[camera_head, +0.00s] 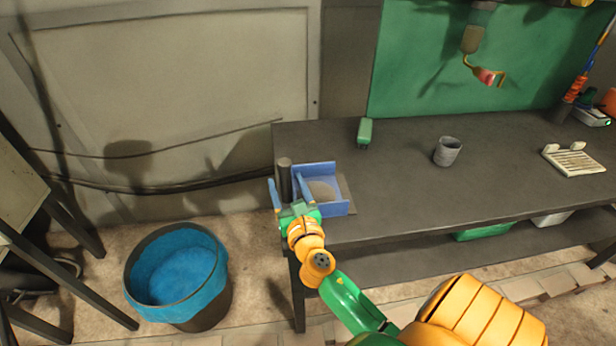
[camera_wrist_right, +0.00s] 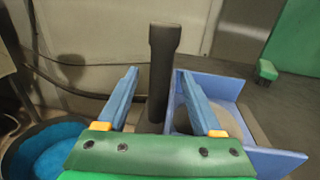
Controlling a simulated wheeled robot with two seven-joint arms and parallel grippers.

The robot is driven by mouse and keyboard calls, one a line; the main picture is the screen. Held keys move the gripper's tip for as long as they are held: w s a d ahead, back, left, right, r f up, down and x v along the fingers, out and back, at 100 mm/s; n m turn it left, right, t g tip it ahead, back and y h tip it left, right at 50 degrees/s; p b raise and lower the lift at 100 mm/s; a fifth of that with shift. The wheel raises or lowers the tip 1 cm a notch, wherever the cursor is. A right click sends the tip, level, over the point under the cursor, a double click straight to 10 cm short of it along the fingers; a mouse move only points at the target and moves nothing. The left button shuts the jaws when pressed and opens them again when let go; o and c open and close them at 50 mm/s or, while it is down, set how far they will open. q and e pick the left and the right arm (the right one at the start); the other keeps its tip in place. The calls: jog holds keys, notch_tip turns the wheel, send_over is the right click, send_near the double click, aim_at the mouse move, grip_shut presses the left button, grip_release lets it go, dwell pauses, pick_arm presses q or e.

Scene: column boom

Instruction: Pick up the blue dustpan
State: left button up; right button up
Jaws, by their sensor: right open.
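The blue dustpan (camera_head: 339,207) sits at the left end of the dark workbench, with a greyish patch inside its pan. A dark upright handle (camera_head: 284,178) stands at its left side. In the right wrist view the handle (camera_wrist_right: 163,85) rises between my blue fingers, and the pan (camera_wrist_right: 222,88) is to the right, partly hidden by the right finger. My right gripper (camera_head: 290,192) is open, with one finger on each side of the handle. A gap shows between the left finger and the handle; contact on the other side cannot be told. My left gripper is out of view.
A blue-lined bin (camera_head: 178,275) stands on the floor at left. The bench middle is mostly clear.

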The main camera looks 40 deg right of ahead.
jog(key=shift+w+d, duration=0.25)
jog(key=shift+w, duration=0.4)
jog(key=shift+s, duration=0.1)
jog(key=shift+c, duration=0.7)
grip_shut()
jog(key=shift+r, duration=0.1)
